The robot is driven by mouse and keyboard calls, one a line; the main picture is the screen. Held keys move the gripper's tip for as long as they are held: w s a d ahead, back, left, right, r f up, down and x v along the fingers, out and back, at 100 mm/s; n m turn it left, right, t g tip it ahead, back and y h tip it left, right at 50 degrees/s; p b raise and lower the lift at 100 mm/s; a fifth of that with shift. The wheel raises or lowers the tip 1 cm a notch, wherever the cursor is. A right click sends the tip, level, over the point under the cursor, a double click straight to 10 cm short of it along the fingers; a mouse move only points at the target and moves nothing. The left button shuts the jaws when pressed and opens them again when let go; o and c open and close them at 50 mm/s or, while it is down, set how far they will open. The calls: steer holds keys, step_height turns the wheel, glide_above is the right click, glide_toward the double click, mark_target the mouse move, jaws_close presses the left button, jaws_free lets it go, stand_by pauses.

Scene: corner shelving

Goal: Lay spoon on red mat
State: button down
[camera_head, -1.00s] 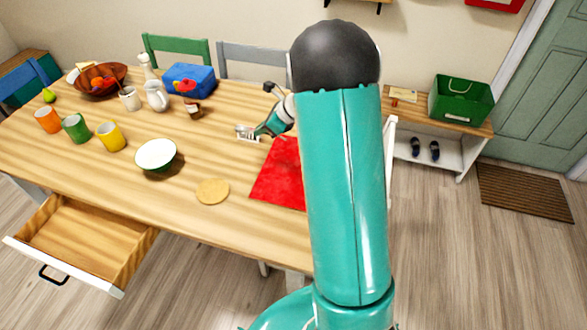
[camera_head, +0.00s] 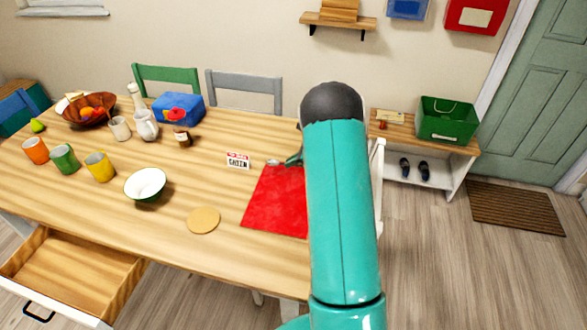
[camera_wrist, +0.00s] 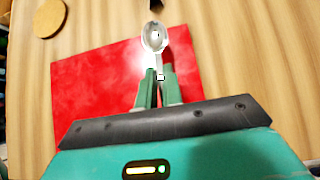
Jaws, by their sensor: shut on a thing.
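The red mat (camera_head: 272,205) lies flat on the wooden table, partly hidden by my arm in the head view. It also fills much of the wrist view (camera_wrist: 90,85). My gripper (camera_wrist: 160,80) is shut on the handle of a silver spoon (camera_wrist: 154,38). The spoon's bowl points away from the gripper and reaches past the mat's edge in the wrist view. In the head view the spoon's bowl (camera_head: 273,162) shows near the mat's far edge, beside my gripper (camera_head: 292,160). Its height above the mat is hard to tell.
Mugs, a blue box (camera_head: 178,109) and a jar (camera_head: 182,137) are farther left. A drawer (camera_head: 75,275) is open.

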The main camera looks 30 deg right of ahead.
mark_target(298, 166)
steer(key=shift+d+f, duration=0.35)
steer(key=shift+f, duration=0.05)
steer(key=shift+a+f, duration=0.1)
steer(key=shift+f, duration=1.3)
steer(key=shift+f, duration=0.1)
steer(key=c, duration=1.5)
jaws_free()
steer(key=shift+c, duration=0.2)
steer(key=v, duration=1.2)
steer(key=shift+s, duration=0.1)
